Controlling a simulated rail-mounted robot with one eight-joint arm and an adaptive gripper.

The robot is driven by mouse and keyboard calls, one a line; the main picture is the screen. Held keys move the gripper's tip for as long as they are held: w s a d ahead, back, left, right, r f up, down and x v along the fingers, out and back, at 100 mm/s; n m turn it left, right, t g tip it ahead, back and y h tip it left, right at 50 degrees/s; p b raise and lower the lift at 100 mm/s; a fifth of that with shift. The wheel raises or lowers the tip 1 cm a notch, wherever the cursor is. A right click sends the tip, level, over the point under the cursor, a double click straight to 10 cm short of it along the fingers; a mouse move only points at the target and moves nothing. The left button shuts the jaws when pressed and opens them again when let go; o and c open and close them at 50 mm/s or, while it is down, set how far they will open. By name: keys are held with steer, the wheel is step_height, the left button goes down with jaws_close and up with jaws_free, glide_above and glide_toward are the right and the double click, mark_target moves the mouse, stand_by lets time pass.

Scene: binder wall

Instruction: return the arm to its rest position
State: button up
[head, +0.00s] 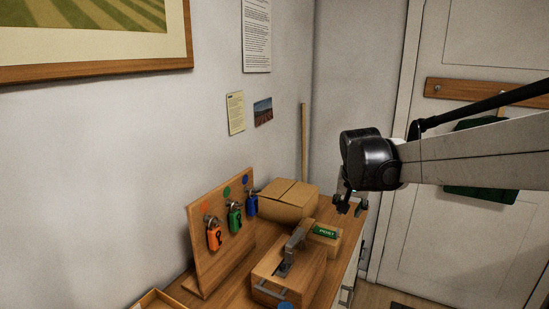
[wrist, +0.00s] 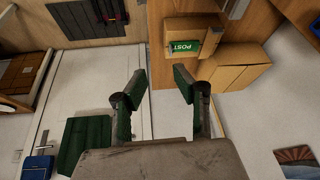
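My gripper (head: 351,205) hangs from my arm, which reaches in from the right in the head view. It is in the air near the far end of the wooden bench top, in front of the corner. In the wrist view my gripper (wrist: 160,84) has its two dark fingers well apart, with nothing between them. The small box with the green POST label (head: 325,235) lies below and left of my gripper in the head view. The POST box (wrist: 187,38) shows beyond the fingertips in the wrist view, apart from them.
A wooden board (head: 223,245) with orange, green and blue padlocks stands on the bench. Behind it is a cardboard box (head: 287,200). A wooden box (head: 284,277) with a grey latch is in front. A white door (head: 450,238) with a green item hanging is at right.

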steer(key=s+r+n+t, duration=0.1)
steer(key=s+r+n, duration=0.15)
steer(key=s, duration=1.55)
steer(key=s+f, duration=0.2)
steer(key=s, duration=0.4)
steer(key=s+a+f+n+t+y, duration=0.1)
steer(key=s+f, duration=0.2)
steer(key=s, duration=0.4)
steer(key=shift+s+a, duration=0.2)
steer(key=shift+s, duration=0.1)
steer(key=shift+f+n, duration=0.1)
steer(key=shift+n, duration=0.15)
steer(key=shift+c, duration=0.3)
